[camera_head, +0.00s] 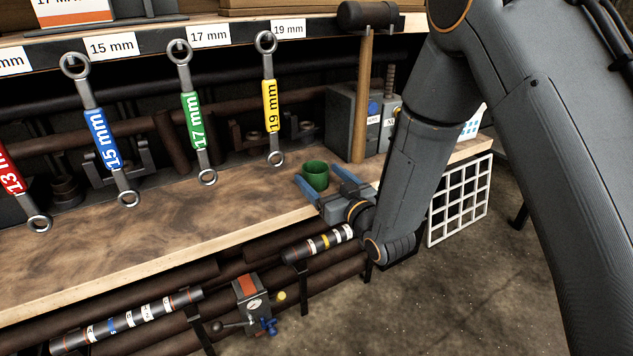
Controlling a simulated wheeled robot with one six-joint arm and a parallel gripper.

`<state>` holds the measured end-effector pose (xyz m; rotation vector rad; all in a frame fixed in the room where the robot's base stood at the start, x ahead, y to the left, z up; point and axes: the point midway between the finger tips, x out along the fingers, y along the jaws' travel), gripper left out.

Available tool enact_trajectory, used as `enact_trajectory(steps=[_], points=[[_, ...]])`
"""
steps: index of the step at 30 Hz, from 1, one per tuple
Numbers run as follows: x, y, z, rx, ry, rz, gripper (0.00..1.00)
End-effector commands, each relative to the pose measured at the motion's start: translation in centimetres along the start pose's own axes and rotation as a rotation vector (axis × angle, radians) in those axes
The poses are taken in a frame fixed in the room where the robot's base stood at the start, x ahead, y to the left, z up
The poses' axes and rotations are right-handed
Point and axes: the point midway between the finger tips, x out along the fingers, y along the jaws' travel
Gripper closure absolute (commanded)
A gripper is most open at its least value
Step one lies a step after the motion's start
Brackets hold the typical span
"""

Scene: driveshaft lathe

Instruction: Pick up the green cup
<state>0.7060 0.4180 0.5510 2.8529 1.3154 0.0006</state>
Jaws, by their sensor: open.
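The green cup (316,174) stands upright on the wooden workbench (225,215), near its front edge. My gripper (320,182) is open, with its two blue-tipped fingers reaching toward the cup from the front right. One finger lies at the cup's lower left and the other at its right, so the cup appears between or just beyond the fingertips. I cannot tell whether either finger touches it. The cup's lower part is partly hidden by the gripper.
Wrenches hang along the bench, the nearest being the yellow 19 mm wrench (270,105) and green 17 mm wrench (194,120). A mallet (364,90) and grey box (340,120) stand behind the cup. The bench's left front is clear.

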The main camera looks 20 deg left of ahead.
Motion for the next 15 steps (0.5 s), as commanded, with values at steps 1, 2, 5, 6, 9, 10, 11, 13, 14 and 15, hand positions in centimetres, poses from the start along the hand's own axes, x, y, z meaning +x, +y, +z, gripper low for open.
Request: enact_trajectory(steps=[1, 2, 5, 6, 9, 10, 11, 13, 14, 15], points=[[0.9, -0.1, 0.2, -0.001, 0.003, -0.002, 0.23], [1.4, -0.1, 0.1, 0.000, 0.004, -0.002, 0.23], [2.5, -0.1, 0.1, 0.000, 0.002, -0.001, 0.23], [2.8, -0.1, 0.1, 0.000, 0.001, -0.001, 0.23], [3.2, -0.1, 0.0, 0.000, 0.000, 0.000, 0.23], [3.2, -0.1, 0.0, 0.000, 0.000, 0.000, 0.23], [3.2, -0.1, 0.0, 0.000, 0.000, 0.000, 0.23], [3.2, -0.1, 0.0, 0.000, 0.000, 0.000, 0.23], [3.2, -0.1, 0.0, 0.000, 0.000, 0.000, 0.23], [3.2, -0.1, 0.0, 0.000, 0.000, 0.000, 0.23]])
